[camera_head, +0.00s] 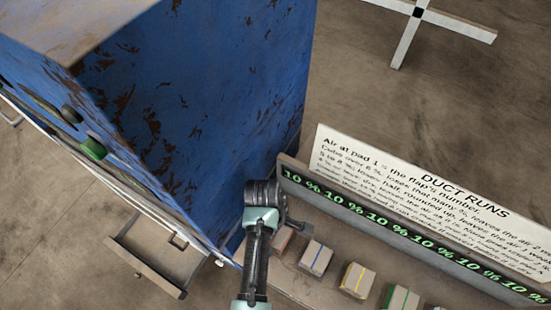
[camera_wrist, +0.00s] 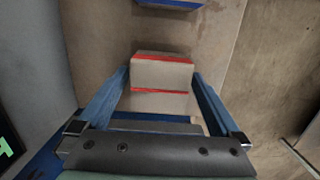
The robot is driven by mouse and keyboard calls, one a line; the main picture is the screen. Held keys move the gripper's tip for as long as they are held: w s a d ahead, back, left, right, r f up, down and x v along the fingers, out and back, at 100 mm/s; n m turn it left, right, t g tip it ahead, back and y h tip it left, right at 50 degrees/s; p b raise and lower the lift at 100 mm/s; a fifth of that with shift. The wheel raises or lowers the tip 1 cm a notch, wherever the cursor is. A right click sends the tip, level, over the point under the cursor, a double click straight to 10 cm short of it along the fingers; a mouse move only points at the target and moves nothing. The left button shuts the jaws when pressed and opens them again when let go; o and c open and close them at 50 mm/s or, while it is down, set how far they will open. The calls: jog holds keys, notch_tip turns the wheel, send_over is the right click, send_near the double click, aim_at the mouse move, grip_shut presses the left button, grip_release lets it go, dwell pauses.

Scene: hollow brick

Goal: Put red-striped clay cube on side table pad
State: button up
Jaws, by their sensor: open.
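The red-striped clay cube (camera_wrist: 162,72) is grey-tan with red bands and lies between the two blue fingers of my gripper (camera_wrist: 160,78) in the wrist view. The fingers are open, one on each side of the cube; whether they touch it I cannot tell. In the head view the cube (camera_head: 283,241) is partly hidden behind my gripper (camera_head: 285,222), at the left end of a row of cubes. I cannot make out a side table pad in either view.
A blue-striped cube (camera_head: 316,258), a yellow-striped cube (camera_head: 358,280) and a green-striped cube (camera_head: 401,298) stand to the right. A "DUCT RUNS" sign (camera_head: 430,200) and a lit percent strip (camera_head: 400,240) stand behind. A rusty blue cabinet (camera_head: 200,110) rises at left, near an open drawer (camera_head: 155,252).

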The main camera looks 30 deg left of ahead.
notch_tip(320, 180, up, 12)
jog(key=a, duration=0.1)
jog(key=shift+a, duration=0.25)
dwell(0.5)
